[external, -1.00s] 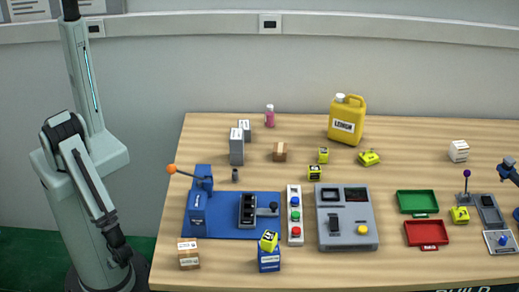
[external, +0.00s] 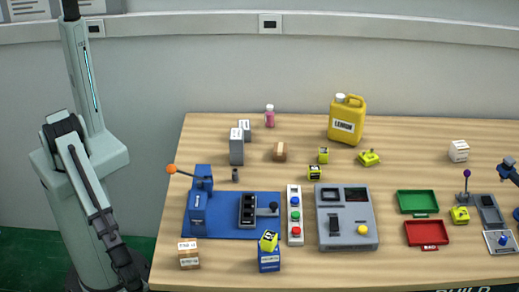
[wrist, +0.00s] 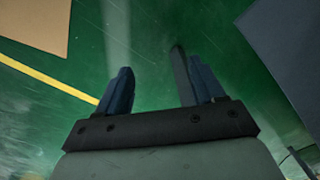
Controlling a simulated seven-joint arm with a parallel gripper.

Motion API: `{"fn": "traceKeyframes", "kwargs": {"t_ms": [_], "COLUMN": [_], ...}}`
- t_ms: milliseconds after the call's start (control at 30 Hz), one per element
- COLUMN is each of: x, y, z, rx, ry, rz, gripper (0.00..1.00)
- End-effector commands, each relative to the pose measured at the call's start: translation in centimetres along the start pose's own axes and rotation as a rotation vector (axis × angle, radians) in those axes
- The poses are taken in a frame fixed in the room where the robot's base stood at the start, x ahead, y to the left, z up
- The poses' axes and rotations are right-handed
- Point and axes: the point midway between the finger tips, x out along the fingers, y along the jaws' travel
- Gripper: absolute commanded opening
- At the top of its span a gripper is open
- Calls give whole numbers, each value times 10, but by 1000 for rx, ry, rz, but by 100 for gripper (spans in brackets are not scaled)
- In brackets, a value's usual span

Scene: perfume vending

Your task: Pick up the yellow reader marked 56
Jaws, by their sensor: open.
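Several small yellow blocks with dark markings are on the table in the external view, and I cannot read which is marked 56. One (external: 323,155) stands behind another (external: 314,173) near the middle. A flatter one (external: 369,158) lies to their right. One (external: 268,241) sits tilted on a blue box (external: 269,262) at the front. Another (external: 461,215) is at the right, beside the red tray. My gripper (wrist: 153,82) is open and empty over the green floor in the wrist view, away from all of them, left of the table.
The wooden table (external: 270,275) holds a blue lever press (external: 200,205), a button strip (external: 295,218), a grey console (external: 346,240), green (external: 417,194) and red (external: 427,226) trays, and a yellow jug (external: 346,122). A cardboard box (external: 189,255) stands near the front left corner.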

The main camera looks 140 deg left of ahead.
Motion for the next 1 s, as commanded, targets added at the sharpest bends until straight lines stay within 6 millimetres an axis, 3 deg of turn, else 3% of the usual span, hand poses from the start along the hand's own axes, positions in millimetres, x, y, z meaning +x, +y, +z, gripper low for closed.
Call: {"fn": "traceKeyframes", "kwargs": {"t_ms": [33,200,367,600,800,1000], "x": [-10,-50,-96,-178,-253,-335], "y": [10,42,71,101,106,98], "z": [-25,-93,-153,-234,-294,-348], "rx": [-4,-30,-57,-110,-169,-231], "ry": [48,203,341,523,650,768], "rz": [8,44,87,159,213,261], "gripper": [68,68,68,68,68,68]}}
